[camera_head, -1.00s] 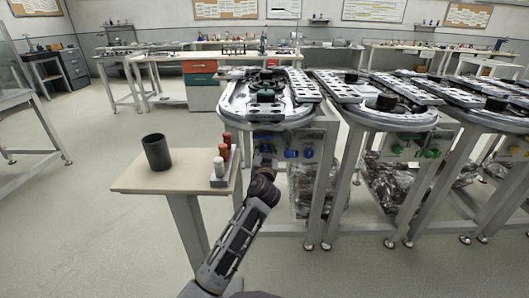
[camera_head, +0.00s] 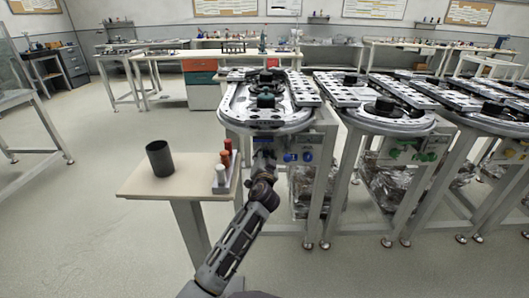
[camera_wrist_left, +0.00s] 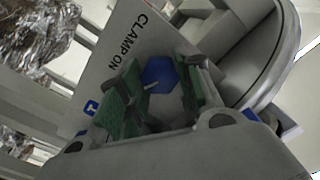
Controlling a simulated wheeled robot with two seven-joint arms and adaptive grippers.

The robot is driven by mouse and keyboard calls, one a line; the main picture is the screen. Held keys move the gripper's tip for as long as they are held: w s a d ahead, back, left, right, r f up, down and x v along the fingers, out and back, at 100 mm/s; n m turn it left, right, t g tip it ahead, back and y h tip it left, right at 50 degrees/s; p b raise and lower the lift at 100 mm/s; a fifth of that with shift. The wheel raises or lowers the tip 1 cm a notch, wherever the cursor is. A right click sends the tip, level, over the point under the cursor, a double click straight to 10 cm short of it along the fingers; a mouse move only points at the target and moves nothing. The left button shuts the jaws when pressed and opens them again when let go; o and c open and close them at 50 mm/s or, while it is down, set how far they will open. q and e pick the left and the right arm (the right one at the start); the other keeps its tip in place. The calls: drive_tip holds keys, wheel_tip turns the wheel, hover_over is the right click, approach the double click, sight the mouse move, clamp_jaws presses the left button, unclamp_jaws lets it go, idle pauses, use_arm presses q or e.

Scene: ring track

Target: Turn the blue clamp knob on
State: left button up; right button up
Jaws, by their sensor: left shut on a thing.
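The blue clamp knob (camera_wrist_left: 158,75) sits on a light panel (camera_wrist_left: 118,58) marked "CLAMP ON" in the left wrist view. My left gripper (camera_wrist_left: 155,92) is at this knob, with its green-padded fingers on either side of it, shut on it. In the head view my left gripper (camera_head: 264,152) reaches the front panel under the nearest ring track (camera_head: 265,122). It hides the gripped knob there. Two other blue knobs (camera_head: 298,157) show on the panel just right of it. My right gripper is not in view.
A small side table (camera_head: 150,185) stands left of the arm, with a dark cup (camera_head: 160,158) and a rack of red and white pieces (camera_head: 222,178). More ring tracks (camera_head: 385,115) stand to the right. The floor at left is clear.

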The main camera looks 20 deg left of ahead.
use_arm(q)
drive_tip(key=m+p, duration=0.2)
drive_tip(key=m, duration=0.1)
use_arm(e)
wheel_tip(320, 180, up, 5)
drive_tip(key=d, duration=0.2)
use_arm(q)
drive_tip(key=shift+r+m+p, duration=0.1)
drive_tip(key=shift+m+p, duration=0.8)
drive_tip(key=shift+m, duration=0.4)
drive_tip(key=m+p, duration=0.2)
drive_tip(key=m, duration=0.1)
drive_tip(key=shift+m+p, duration=0.3)
drive_tip(key=shift+p, duration=0.05)
drive_tip(key=shift+d+m+p, duration=0.1)
drive_tip(key=shift+m+p, duration=1.05)
drive_tip(key=shift+m, duration=0.55)
drive_tip(key=shift+f+m+p, duration=0.2)
drive_tip(key=shift+m+p, duration=0.1)
drive_tip(key=shift+m, duration=0.3)
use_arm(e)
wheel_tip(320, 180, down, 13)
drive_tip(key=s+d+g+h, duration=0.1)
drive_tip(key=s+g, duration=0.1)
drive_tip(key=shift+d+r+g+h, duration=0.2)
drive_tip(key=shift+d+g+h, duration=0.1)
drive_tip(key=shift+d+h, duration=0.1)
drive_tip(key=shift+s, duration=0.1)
use_arm(q)
drive_tip(key=o, duration=1)
